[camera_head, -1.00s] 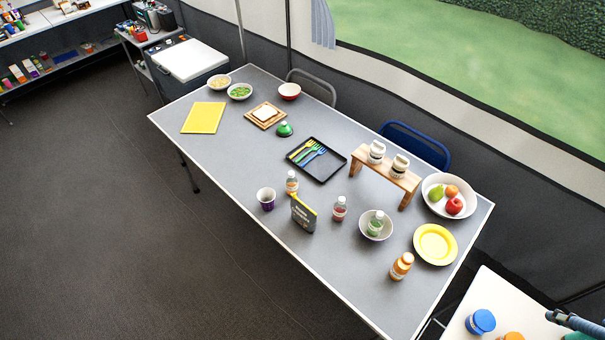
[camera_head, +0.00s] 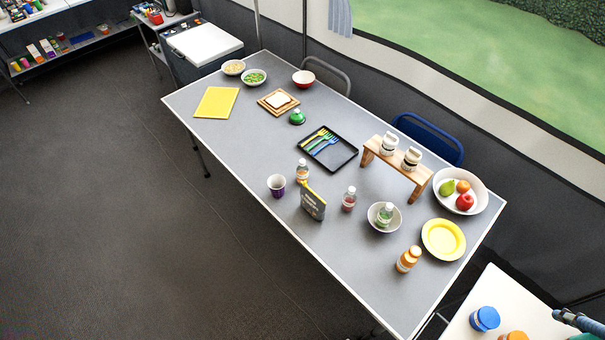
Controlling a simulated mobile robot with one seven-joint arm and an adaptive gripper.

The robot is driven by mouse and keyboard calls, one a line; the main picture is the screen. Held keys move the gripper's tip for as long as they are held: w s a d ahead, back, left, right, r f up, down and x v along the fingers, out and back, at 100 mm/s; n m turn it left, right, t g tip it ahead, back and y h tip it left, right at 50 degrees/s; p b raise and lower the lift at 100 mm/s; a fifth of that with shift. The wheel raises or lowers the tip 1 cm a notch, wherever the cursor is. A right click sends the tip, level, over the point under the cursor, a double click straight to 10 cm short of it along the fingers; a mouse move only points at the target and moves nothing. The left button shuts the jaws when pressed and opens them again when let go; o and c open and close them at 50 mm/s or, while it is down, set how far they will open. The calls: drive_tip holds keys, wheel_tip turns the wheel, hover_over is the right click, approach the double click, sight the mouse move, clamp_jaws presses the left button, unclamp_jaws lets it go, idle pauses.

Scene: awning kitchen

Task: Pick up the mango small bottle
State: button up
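An orange small bottle (camera_head: 408,259) stands upright near the front right edge of the long grey table (camera_head: 240,150), in front of a yellow plate. A clear small bottle with an orange-tinted label (camera_head: 302,171) stands farther left, behind a dark box. A red-tinted small bottle (camera_head: 349,199) stands to the right of that box. A green-tinted small bottle (camera_head: 385,214) is in a white bowl. Their labels are too small to read, so I cannot tell for certain which is mango.
Near the bottles are a purple cup (camera_head: 276,186), a dark box (camera_head: 313,203), the yellow plate (camera_head: 443,239), a fruit bowl (camera_head: 482,196) and a wooden stand (camera_head: 415,190). A white side table (camera_head: 468,328) with jars is at lower right. The floor at left (camera_head: 100,220) is clear.

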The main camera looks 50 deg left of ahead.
drive_tip(key=w+a+r+m+g+y, duration=0.1)
drive_tip(key=w+a+r, duration=0.1)
drive_tip(key=w+a, duration=0.6)
drive_tip(key=w+a+r+g, duration=0.1)
drive_tip(key=w+a+r, duration=0.1)
drive_tip(key=w+a, duration=0.6)
drive_tip(key=w+a+f+m+g+p, duration=0.1)
drive_tip(key=w+a+f, duration=0.4)
drive_tip(key=a, duration=0.5)
drive_tip(key=w+a+f, duration=0.3)
drive_tip(key=w+a, duration=0.5)
drive_tip(key=a, duration=0.3)
drive_tip(key=m+g+h, duration=0.1)
drive_tip(key=m+g, duration=0.1)
drive_tip(key=g, duration=0.1)
hover_over(301, 161)
drive_tip(key=f, duration=1.7)
drive_tip(key=f+p, duration=0.1)
drive_tip(key=f, duration=1.6)
drive_tip(key=shift+w+f, duration=0.2)
drive_tip(key=shift+f, duration=0.2)
drive_tip(key=shift+s+a+f, duration=0.1)
drive_tip(key=shift+s+f, duration=0.05)
drive_tip(key=shift+f, duration=0.05)
drive_tip(key=shift+f, duration=0.1)
